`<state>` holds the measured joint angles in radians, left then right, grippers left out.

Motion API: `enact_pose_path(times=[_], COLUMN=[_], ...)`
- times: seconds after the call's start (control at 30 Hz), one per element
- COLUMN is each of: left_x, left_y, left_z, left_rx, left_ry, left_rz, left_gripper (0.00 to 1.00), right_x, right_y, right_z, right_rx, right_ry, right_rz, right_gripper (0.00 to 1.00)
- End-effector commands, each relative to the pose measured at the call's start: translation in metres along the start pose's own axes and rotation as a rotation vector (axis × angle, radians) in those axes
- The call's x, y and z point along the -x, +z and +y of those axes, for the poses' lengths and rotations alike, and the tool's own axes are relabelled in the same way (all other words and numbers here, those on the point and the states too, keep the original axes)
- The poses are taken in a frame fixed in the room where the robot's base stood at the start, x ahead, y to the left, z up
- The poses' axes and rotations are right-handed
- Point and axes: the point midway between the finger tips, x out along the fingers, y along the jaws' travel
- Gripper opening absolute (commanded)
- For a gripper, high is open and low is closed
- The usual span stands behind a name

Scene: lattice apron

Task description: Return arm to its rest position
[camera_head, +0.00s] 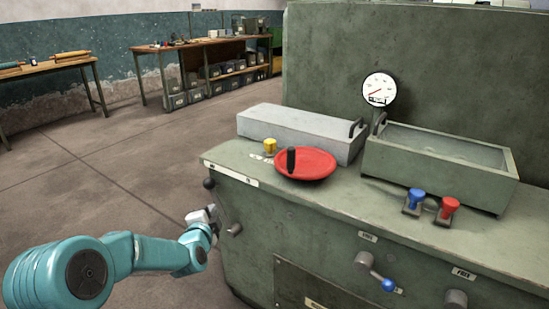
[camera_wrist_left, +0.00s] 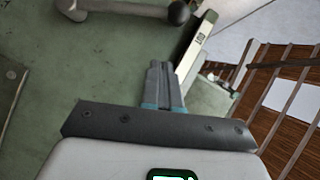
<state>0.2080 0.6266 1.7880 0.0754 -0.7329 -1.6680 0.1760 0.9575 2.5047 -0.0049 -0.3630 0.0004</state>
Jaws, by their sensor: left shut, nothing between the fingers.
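My left arm (camera_head: 150,252) is teal and reaches in from the lower left of the head view. Its gripper (camera_head: 212,218) is at the left end of the green machine (camera_head: 245,235), close to the machine's side. In the left wrist view the two grey fingers (camera_wrist_left: 160,72) are together with nothing between them, over the green panel. A lever with a black ball knob (camera_wrist_left: 179,13) lies just beyond the fingertips, apart from them in the picture. The same knob appears in the head view (camera_head: 208,183). My right gripper is not in view.
The machine carries a red disc (camera_head: 318,165) with a black handle, blue (camera_head: 416,196) and red (camera_head: 449,206) knobs, a gauge (camera_head: 379,89) and a blue-tipped lever (camera_head: 387,285). A workbench (camera_head: 205,43) stands at the back. The floor (camera_head: 110,180) left of the machine is clear.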

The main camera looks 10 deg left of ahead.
Motion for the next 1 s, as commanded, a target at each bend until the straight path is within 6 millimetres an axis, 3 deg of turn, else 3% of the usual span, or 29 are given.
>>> enact_pose_path(times=[0.07, 0.13, 0.27, 0.4, 0.47, 0.6, 0.7, 0.8, 0.9, 1.0], left_x=[-0.002, -0.001, 0.022, 0.078, 0.110, 0.199, 0.262, 0.313, 0.343, 0.356], left_y=[-0.003, -0.006, -0.014, -0.021, -0.022, -0.023, -0.021, -0.019, -0.017, -0.017], left_z=[0.011, 0.037, 0.124, 0.230, 0.269, 0.344, 0.377, 0.392, 0.396, 0.398], left_rx=[-0.001, -0.004, -0.009, 0.133, 0.228, 0.488, 0.680, 0.855, 1.003, 1.142], left_ry=[0.018, 0.065, 0.250, 0.528, 0.653, 0.938, 1.100, 1.200, 1.228, 1.209], left_rz=[0.004, 0.010, 0.029, 0.015, -0.018, -0.178, -0.359, -0.565, -0.747, -0.909], left_gripper=[0.00, 0.00, 0.00, 0.00, 0.00, 0.00, 0.00, 0.00, 0.00, 0.00], right_x=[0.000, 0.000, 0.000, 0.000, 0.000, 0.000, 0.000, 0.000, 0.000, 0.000], right_y=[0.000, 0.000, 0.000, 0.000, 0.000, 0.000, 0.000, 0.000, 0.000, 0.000], right_z=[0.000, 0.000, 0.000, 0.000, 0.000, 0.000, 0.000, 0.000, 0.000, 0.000], right_rx=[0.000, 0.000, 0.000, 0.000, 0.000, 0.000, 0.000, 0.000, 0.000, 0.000], right_ry=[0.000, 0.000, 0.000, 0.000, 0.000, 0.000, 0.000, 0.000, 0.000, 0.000], right_rz=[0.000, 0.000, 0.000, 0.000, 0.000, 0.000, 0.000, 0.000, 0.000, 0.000], right_gripper=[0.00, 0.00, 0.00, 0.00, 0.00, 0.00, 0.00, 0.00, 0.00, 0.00])
